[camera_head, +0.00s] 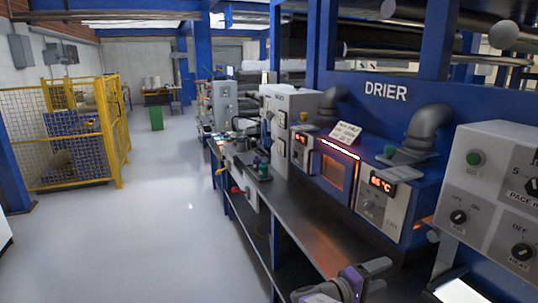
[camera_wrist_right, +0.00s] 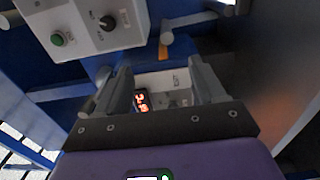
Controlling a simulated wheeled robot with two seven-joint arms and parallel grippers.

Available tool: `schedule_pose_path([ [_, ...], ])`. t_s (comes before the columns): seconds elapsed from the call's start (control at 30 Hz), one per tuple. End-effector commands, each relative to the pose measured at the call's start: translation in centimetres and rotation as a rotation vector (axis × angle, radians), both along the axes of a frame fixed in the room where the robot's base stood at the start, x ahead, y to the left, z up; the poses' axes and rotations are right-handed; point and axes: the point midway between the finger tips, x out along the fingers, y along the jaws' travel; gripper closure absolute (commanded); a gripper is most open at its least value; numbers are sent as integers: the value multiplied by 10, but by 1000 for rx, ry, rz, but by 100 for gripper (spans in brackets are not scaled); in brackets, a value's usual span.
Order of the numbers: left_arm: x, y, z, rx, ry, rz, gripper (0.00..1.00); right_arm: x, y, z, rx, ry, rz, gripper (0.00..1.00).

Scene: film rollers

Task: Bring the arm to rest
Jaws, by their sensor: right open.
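My right gripper (camera_head: 380,275) shows at the bottom of the head view, purple with grey fingers, above the dark bench by the drier. Its two fingers stand apart in the wrist view (camera_wrist_right: 163,88), with nothing held between them. Beyond them in that view is a pale panel with a red lit display (camera_wrist_right: 141,100). My left gripper is not in view.
The blue drier (camera_head: 386,91) has a lit window (camera_head: 333,172) and a red display (camera_head: 383,185). A grey control box (camera_head: 490,180) with knobs is at the right. The dark bench (camera_head: 300,215) runs along the machine. Open floor (camera_head: 150,230) lies left, before a yellow cage (camera_head: 104,130).

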Motion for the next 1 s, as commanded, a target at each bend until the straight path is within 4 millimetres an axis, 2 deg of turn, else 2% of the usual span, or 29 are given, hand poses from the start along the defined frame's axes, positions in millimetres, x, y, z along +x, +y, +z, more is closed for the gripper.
schedule_pose_path([
  [0.37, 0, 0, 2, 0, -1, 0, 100, -21, -11, -114, 250, 280, -17, 31],
  [0.57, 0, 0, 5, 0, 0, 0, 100, -55, -5, -199, 477, 469, -37, 31],
  [0.67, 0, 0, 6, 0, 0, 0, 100, -88, 6, -254, 655, 583, -56, 31],
  [0.7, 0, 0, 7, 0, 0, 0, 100, -104, 14, -277, 739, 625, -66, 31],
  [0.77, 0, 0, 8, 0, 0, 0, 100, -129, 29, -308, 875, 681, -84, 31],
  [0.8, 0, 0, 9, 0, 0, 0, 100, -148, 42, -328, 975, 711, -98, 31],
  [0.87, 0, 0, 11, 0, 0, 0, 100, -177, 64, -356, 1139, 740, -124, 31],
  [0.9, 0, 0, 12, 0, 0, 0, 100, -197, 82, -371, 1260, 745, -148, 31],
  [1.0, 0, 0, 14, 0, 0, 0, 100, -236, 127, -397, 1544, 690, -215, 31],
])
